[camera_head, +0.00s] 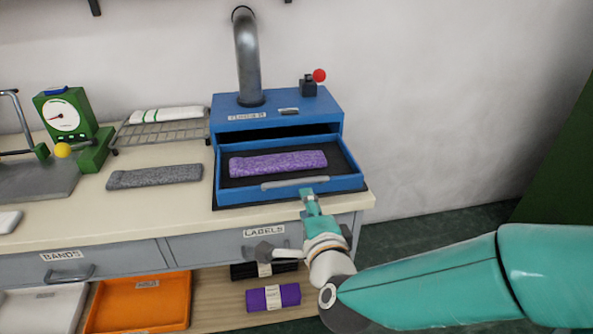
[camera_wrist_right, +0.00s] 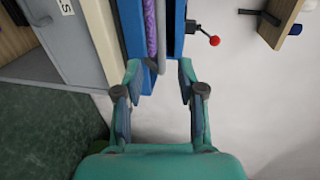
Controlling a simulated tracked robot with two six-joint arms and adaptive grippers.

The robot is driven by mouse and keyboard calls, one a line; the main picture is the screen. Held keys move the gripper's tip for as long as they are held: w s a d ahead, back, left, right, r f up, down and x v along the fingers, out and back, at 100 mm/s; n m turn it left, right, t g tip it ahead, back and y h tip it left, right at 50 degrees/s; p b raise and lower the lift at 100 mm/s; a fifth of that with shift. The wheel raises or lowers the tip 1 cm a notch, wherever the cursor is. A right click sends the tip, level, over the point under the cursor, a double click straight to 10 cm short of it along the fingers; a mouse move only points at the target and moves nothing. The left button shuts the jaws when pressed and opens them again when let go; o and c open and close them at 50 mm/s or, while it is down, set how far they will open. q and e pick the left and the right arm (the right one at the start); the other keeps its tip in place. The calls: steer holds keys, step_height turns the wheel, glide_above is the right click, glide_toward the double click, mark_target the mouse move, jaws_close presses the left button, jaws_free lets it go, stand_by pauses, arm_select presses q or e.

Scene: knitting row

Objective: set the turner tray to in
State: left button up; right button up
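The turner (camera_head: 228,110) is a blue box with a bent metal pipe on top. Its blue tray (camera_head: 341,182) is pulled out at the front, with a purple knitted strip (camera_head: 278,163) lying in it. A grey bar handle (camera_head: 295,182) runs along the tray front; it also shows in the right wrist view (camera_wrist_right: 160,48). My right gripper (camera_head: 309,197) is at the right part of the tray front, close to the handle. In the right wrist view its fingers (camera_wrist_right: 159,72) are apart, with the handle's end between the tips; contact cannot be told. My left gripper is out of view.
A lever with a red knob (camera_head: 319,75) stands on the turner. Left are a grey strip (camera_head: 155,177), a wire rack (camera_head: 160,132) and a green dial scale (camera_head: 65,115). Labelled drawers (camera_head: 215,244) and an orange bin (camera_head: 140,303) sit below. The wall right of the turner is clear.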

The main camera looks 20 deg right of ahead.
mark_target(297, 184)
arm_select(q)
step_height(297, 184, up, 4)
steer(key=p, duration=0.2)
steer(key=shift+p, duration=0.4)
arm_select(e)
steer(key=x, duration=1)
steer(key=shift+w, duration=0.35)
steer(key=shift+f, duration=0.1)
jaws_close()
